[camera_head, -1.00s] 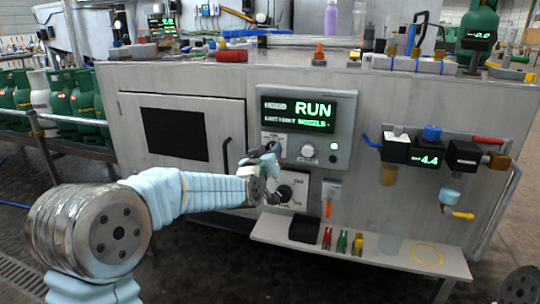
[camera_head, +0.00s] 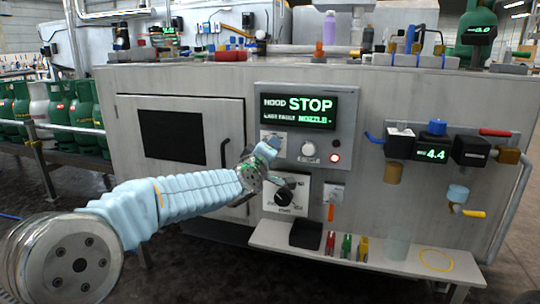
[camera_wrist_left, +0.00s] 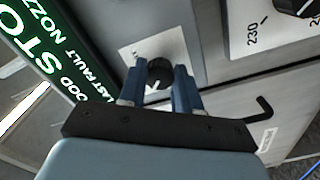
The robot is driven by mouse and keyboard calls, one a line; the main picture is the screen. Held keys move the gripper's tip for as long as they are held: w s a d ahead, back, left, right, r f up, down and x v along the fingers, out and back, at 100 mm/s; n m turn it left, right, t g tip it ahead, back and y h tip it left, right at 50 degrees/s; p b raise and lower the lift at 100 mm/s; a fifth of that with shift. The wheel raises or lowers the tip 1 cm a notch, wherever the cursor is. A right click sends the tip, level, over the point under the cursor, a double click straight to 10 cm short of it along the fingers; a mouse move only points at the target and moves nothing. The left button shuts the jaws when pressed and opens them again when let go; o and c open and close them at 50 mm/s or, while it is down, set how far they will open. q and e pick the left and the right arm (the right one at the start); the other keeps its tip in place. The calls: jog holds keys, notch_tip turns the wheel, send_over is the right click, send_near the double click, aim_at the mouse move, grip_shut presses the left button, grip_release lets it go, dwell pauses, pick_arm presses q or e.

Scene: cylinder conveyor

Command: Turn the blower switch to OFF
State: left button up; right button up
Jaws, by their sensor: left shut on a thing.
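The blower switch is a small black knob (camera_wrist_left: 160,73) with a white pointer mark on a white plate, seen in the left wrist view. My left gripper (camera_wrist_left: 167,80) is shut on it, with one blue finger on each side. In the head view my left gripper (camera_head: 270,143) is at the left part of the grey control panel (camera_head: 349,120) and hides most of the switch. The switch's position labels are too covered to read. The display (camera_head: 297,106) reads "HOOD STOP", with a line on the last fault, nozzle. My right gripper is not in view.
A larger black dial (camera_head: 284,196) sits just below the panel. A white knob (camera_head: 308,148) and a red lit lamp (camera_head: 335,157) are right of my gripper. A shelf (camera_head: 300,254) with small coloured items juts out below. A cabinet door handle (camera_head: 225,152) is to the left.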

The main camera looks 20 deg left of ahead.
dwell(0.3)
pick_arm(q)
jog(key=o, duration=1.1)
jog(key=shift+c, duration=0.2)
jog(key=s, duration=1.3)
jog(key=shift+s+a+p, duration=0.25)
jog(key=shift+s+p, duration=0.05)
jog(key=shift+s, duration=0.1)
